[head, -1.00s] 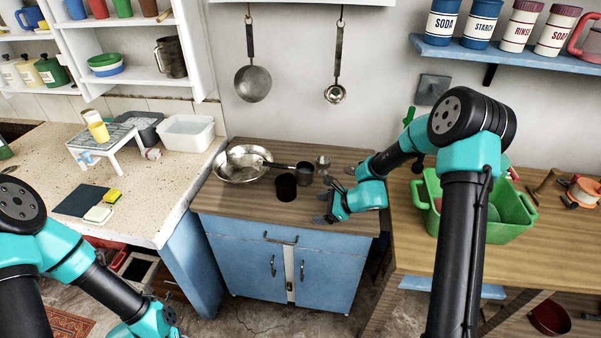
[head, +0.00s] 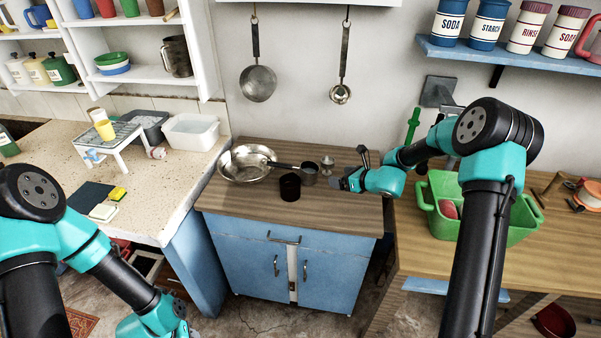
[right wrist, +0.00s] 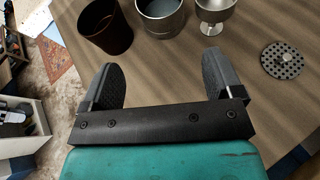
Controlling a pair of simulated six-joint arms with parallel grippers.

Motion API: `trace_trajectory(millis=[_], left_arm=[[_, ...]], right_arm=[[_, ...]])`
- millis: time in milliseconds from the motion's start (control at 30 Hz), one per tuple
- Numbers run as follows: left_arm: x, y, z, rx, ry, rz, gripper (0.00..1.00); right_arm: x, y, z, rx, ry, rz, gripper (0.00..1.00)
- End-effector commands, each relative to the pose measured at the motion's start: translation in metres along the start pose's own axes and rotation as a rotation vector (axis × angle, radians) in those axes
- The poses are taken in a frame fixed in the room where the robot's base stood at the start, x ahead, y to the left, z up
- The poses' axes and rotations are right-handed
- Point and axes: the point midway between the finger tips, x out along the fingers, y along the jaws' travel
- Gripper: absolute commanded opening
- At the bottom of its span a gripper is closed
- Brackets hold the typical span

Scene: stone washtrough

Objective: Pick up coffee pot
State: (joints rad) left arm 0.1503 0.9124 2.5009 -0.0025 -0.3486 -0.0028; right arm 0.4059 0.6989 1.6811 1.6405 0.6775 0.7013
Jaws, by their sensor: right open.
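A small metal pot (head: 308,175) with a long dark handle, which looks like the coffee pot, stands on the wooden top of the blue cabinet. Its open metal mouth shows at the top of the right wrist view (right wrist: 160,16). My right gripper (head: 350,170) is open and empty, just right of the pot in the head view. In the right wrist view its spread fingers (right wrist: 160,64) point toward the pot, with a gap between. My left arm is at the lower left of the head view; its fingers are out of view.
A dark cup (head: 290,188) stands close in front of the pot. A small metal goblet-like piece (head: 327,163) is beside it, and a perforated disc (right wrist: 281,60) lies to the right. The cabinet top's front is clear.

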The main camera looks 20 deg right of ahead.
Motion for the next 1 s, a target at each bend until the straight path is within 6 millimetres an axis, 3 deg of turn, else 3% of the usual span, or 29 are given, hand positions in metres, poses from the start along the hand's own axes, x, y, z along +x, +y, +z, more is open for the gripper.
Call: trace_trajectory(millis=[500, 1000], left_arm=[[0.000, 0.000, 0.000, 0.000, 0.000, 0.000, 0.38], [0.000, 0.000, 0.000, 0.000, 0.000, 0.000, 0.38]], right_arm=[[0.084, 0.000, 0.000, -0.001, 0.000, 0.001, 0.86], [0.094, 0.000, 0.000, -0.001, 0.000, 0.001, 0.86]])
